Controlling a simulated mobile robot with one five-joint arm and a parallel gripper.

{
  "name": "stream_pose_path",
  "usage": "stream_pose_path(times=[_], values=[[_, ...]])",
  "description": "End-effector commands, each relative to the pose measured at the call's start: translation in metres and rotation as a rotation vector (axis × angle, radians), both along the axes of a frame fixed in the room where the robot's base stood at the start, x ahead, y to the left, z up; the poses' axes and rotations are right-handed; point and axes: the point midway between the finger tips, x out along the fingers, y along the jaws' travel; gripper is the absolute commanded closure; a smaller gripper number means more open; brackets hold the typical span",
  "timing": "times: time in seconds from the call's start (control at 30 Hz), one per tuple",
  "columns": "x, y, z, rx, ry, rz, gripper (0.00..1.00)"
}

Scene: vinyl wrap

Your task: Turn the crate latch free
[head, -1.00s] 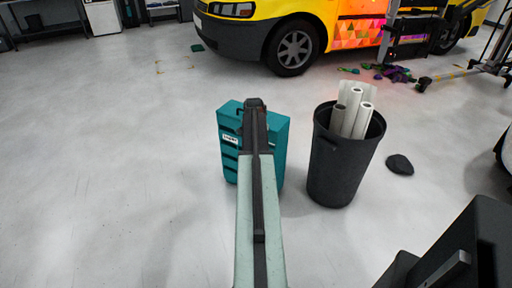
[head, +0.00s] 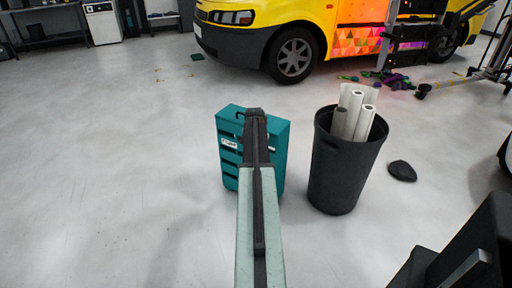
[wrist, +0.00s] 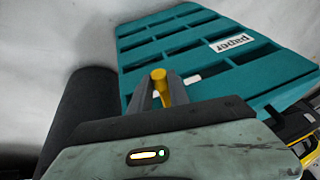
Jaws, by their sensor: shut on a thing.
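The teal crate (head: 228,165) stands upright on the floor in front of me, with slatted openings and a white label; its upper part is partly hidden behind my arm. In the wrist view the crate (wrist: 275,68) fills the upper right, and its label reads "paper". A small yellow piece (wrist: 158,76), apparently the latch, sits between the grey fingers of my gripper (wrist: 160,92). The fingers are shut on it, close against the crate face. The latch and fingertips are hidden in the head view.
A black bin (head: 338,175) holding several white rolls (head: 352,112) stands just right of the crate. A yellow van (head: 270,40) is parked behind. The floor (head: 110,180) on the left is clear.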

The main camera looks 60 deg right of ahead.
Motion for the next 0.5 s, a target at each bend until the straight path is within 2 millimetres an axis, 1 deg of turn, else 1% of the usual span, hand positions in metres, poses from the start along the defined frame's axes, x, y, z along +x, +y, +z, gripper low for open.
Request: stream_pose_path(times=[0.27, 0.5], values=[[-0.0021, 0.0015, -0.0051, 0.003, -0.124, 0.001, 1.00], [-0.0071, 0.0010, -0.0105, 0.007, -0.329, 0.000, 1.00]])
